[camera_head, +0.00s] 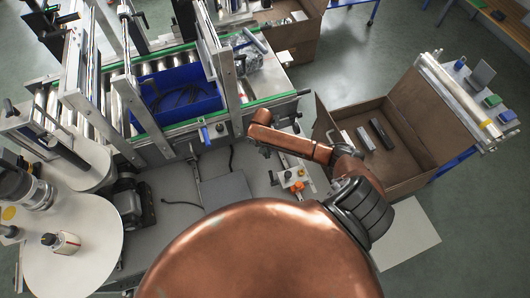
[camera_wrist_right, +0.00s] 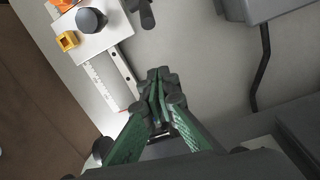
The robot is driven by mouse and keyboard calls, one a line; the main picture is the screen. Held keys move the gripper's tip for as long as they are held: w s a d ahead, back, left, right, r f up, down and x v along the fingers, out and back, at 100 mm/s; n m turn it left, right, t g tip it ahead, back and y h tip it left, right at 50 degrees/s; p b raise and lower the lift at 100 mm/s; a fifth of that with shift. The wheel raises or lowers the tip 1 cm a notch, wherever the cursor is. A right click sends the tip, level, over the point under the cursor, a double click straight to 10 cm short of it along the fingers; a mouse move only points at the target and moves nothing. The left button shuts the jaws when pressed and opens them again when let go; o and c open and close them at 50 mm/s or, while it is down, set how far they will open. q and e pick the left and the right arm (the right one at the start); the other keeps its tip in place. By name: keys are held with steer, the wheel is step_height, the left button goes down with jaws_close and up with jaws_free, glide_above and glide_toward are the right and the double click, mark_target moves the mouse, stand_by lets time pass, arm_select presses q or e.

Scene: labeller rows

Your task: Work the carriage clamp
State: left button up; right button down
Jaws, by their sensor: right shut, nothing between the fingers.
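The carriage (camera_head: 293,177) is a small pale block with an orange part on the bench's right side, just below my right forearm in the head view. In the right wrist view the carriage (camera_wrist_right: 108,38) shows a round black knob (camera_wrist_right: 92,20), a yellow piece (camera_wrist_right: 67,41) and a scale rail (camera_wrist_right: 104,82). A dark lever-like piece (camera_wrist_right: 146,14) sits beside it; I cannot tell whether this is the clamp. My right gripper (camera_wrist_right: 157,78) is shut and empty, apart from the knob. My forearm largely hides it in the head view. My left gripper is not in view.
A blue crate (camera_head: 203,101) stands on the roller conveyor. An open cardboard box (camera_head: 405,130) with a few bars inside stands right of the bench. A grey box (camera_wrist_right: 258,8) and black cable (camera_wrist_right: 263,70) lie right of the carriage in the wrist view.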

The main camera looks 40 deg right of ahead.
step_height(320, 180, down, 7)
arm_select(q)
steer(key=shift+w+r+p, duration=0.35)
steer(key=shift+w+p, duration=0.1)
arm_select(e)
steer(key=shift+s+a+r, duration=0.25)
steer(key=shift+s+r, duration=0.15)
steer(key=shift+s, duration=0.2)
steer(key=shift+s+a+r, duration=0.3)
steer(key=shift+s+r, duration=0.15)
steer(key=shift+s, duration=0.2)
steer(key=shift+s+a+r, duration=0.25)
steer(key=shift+s+r, duration=0.15)
steer(key=shift+s, duration=0.2)
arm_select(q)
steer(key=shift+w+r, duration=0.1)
